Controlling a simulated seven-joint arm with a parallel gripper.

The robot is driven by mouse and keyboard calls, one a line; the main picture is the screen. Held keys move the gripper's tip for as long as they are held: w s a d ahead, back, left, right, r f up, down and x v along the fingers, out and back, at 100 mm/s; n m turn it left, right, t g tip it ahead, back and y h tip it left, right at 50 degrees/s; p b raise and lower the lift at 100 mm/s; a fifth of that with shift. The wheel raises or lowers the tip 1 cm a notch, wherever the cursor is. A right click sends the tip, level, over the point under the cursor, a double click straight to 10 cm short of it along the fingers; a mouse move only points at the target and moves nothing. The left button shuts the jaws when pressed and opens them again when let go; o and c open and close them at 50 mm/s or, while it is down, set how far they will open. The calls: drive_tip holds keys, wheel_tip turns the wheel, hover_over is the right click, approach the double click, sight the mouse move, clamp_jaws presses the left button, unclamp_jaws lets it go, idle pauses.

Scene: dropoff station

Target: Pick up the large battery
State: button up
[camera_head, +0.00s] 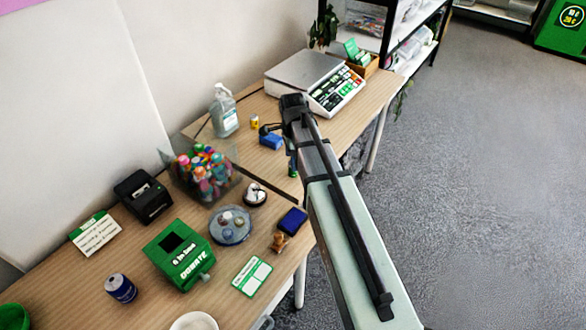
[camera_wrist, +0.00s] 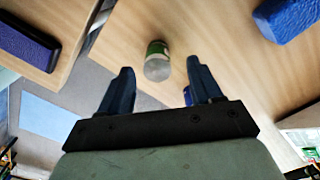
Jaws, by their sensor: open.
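The large battery seems to be the upright cylinder (camera_wrist: 157,66) with a green side and a grey top in the wrist view. It stands on the wooden table near the edge of the tabletop. In the head view a green piece of it (camera_head: 293,169) shows beside my arm, which hides part of it. My gripper (camera_wrist: 160,68) is open and empty, its two dark fingers apart. In the wrist view the battery appears between and beyond the fingertips; I see no contact. In the head view my gripper (camera_head: 277,138) is over the table, partly hidden by my own arm.
A blue block (camera_head: 271,141) and a small yellow can (camera_head: 254,121) lie close by. A dark blue box (camera_head: 292,220) sits on the nearer table. A clear bin of colourful items (camera_head: 203,172), a sanitizer bottle (camera_head: 224,112) and a scale (camera_head: 305,75) stand around.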

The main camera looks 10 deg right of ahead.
drive_tip(key=shift+s+f, duration=0.15)
drive_tip(key=shift+f, duration=2)
drive_tip(key=shift+c, duration=0.2)
clamp_jaws()
drive_tip(key=shift+r, duration=0.1)
drive_tip(key=shift+r, duration=5)
